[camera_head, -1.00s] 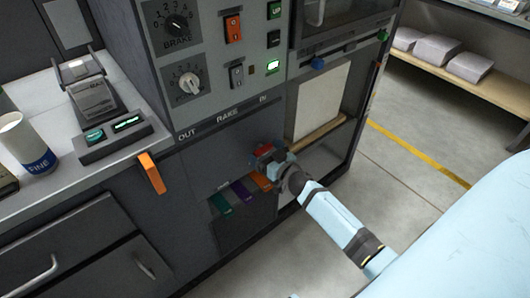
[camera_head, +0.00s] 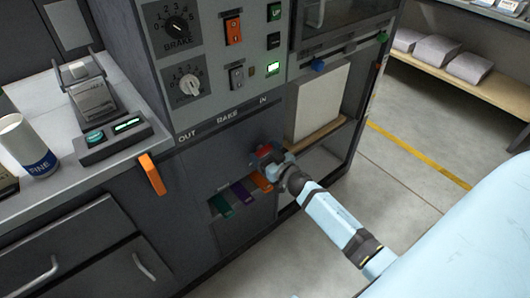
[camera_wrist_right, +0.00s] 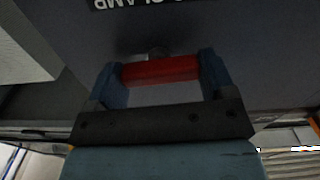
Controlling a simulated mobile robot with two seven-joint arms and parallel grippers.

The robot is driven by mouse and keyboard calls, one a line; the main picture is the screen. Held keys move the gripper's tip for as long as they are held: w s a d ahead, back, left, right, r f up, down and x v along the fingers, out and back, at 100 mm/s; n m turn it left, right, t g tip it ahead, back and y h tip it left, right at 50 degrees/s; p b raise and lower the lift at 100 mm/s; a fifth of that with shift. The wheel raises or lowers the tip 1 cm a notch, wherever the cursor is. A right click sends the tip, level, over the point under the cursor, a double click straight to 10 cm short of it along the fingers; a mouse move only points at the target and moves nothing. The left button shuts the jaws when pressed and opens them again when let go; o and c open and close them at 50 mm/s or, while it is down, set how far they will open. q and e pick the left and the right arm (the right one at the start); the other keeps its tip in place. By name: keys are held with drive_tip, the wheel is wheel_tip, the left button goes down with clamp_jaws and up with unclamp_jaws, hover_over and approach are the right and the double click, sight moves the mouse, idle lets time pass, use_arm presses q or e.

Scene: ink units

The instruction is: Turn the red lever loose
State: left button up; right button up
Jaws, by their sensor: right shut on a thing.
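The red lever (camera_head: 264,149) sits on the dark front panel of the machine, low under the "IN" label. In the right wrist view the red lever (camera_wrist_right: 161,70) lies crosswise between the two blue fingers, with a short stem behind it at the panel. My right gripper (camera_head: 272,157) is shut on the lever; it also shows in the right wrist view (camera_wrist_right: 162,76). The gripper partly hides the lever in the head view. My left gripper is not in view.
Green, purple and orange ink units (camera_head: 243,191) sit in an opening just below the lever. An orange handle (camera_head: 152,174) juts out at the left. A paper stack (camera_head: 318,102) stands in a bay to the right. The floor at right is clear.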

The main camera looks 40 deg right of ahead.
drive_tip(key=n, duration=0.9)
drive_tip(key=shift+f+n, duration=0.1)
drive_tip(key=shift+n, duration=0.2)
drive_tip(key=n, duration=0.5)
drive_tip(key=shift+b, duration=0.4)
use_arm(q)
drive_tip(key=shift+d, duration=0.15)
use_arm(e)
drive_tip(key=shift+a+n, duration=0.1)
drive_tip(key=shift+n, duration=0.9)
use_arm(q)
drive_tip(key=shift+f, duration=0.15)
use_arm(e)
drive_tip(key=shift+n, duration=0.3)
drive_tip(key=o, duration=0.9)
drive_tip(key=shift+s, duration=0.1)
